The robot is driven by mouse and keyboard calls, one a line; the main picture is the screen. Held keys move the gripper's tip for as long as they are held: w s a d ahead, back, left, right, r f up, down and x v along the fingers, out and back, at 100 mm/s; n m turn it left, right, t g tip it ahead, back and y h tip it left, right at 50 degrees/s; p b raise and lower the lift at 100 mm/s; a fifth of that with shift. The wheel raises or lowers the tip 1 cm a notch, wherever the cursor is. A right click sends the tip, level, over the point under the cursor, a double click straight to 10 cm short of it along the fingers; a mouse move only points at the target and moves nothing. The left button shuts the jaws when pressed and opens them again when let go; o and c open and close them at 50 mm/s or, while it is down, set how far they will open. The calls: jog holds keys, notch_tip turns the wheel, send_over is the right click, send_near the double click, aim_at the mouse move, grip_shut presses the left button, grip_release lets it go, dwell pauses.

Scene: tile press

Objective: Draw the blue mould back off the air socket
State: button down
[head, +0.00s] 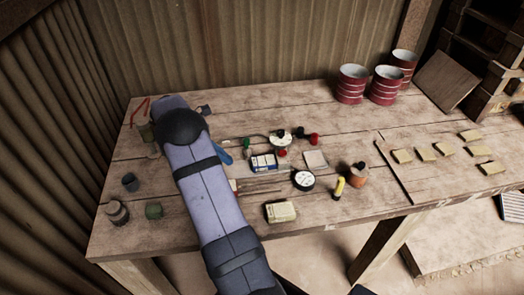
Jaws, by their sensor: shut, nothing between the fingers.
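My arm reaches from the bottom edge up across the left part of the table in the head view and hides what lies under it. My gripper is not visible; the arm covers that area. A small blue-and-white block (264,161) lies near the table's middle, right of my arm. A bright blue piece (225,155) shows at the right edge of my arm, partly hidden. I cannot tell which of these, if either, is the blue mould. I cannot make out the air socket.
The wooden table (340,125) also bears a round white dial (303,180), a yellow-handled item (339,188), a cream block (281,212) and a green jar (154,210). Red drums (351,85) stand at the back right. Several tan tiles (424,152) lie at the right. Corrugated walls close the back and left.

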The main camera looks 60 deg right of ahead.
jog(key=p, duration=0.6)
send_near(268, 162)
jog(key=s+d+f, duration=0.2)
jog(key=d+f, duration=0.1)
jog(key=shift+s+d+f, duration=0.15)
jog(key=shift+s+f, duration=0.05)
jog(key=shift+s, duration=0.1)
jog(key=shift+f, duration=0.5)
jog(key=shift+w+f, duration=0.1)
jog(key=shift+f, duration=0.3)
jog(key=shift+a+f, duration=0.1)
jog(key=shift+a, duration=0.1)
